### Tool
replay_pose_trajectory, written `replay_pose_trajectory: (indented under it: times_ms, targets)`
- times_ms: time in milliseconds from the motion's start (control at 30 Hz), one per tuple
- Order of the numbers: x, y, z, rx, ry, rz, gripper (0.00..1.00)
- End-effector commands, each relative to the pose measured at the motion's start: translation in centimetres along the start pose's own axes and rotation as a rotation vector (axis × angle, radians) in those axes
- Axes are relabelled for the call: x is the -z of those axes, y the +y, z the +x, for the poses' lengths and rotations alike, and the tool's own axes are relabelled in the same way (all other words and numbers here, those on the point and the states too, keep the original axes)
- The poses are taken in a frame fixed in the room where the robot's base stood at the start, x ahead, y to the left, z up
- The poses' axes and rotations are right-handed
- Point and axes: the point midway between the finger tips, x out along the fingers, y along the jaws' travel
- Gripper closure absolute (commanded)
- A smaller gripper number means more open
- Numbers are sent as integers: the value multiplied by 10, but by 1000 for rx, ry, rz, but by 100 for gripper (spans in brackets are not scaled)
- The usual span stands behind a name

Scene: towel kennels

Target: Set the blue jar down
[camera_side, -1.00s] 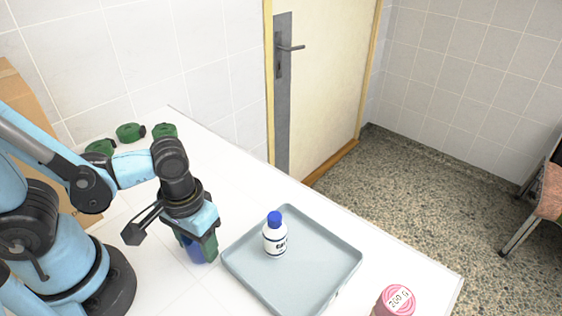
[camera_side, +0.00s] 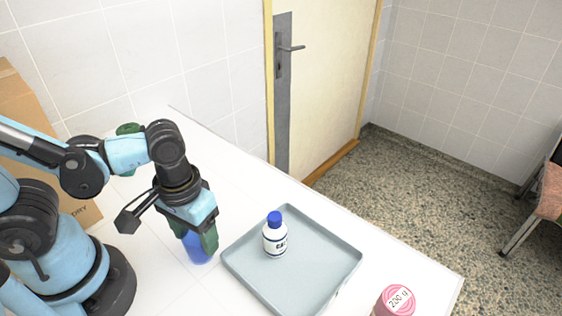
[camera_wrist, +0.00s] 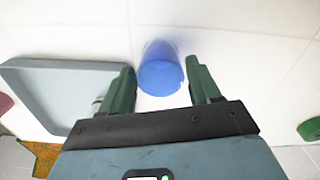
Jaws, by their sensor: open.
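The blue jar (camera_side: 199,250) stands on the white table, left of the grey tray. It also shows in the wrist view (camera_wrist: 162,76), between and a little beyond my fingertips. My gripper (camera_side: 199,238) is right above the jar, with its green fingers pointing down. In the wrist view my gripper (camera_wrist: 158,82) is open, with a gap between each finger and the jar. The upper part of the jar is partly hidden by the fingers in the side view.
The grey tray (camera_side: 315,286) holds a white bottle with a blue cap (camera_side: 275,236). A pink-lidded jar (camera_side: 397,301) stands at the table's front right. A green object (camera_side: 128,129) lies at the back, behind my arm. A cardboard box (camera_side: 20,100) stands at the left.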

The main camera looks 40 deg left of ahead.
Motion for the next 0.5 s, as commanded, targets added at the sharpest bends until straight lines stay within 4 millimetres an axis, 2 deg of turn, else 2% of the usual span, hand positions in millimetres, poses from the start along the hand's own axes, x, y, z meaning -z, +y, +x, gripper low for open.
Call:
replay_pose_trajectory:
  times_ms: [500]
  targets:
    - [0, 0, -49, 0, 0, 0, 38]
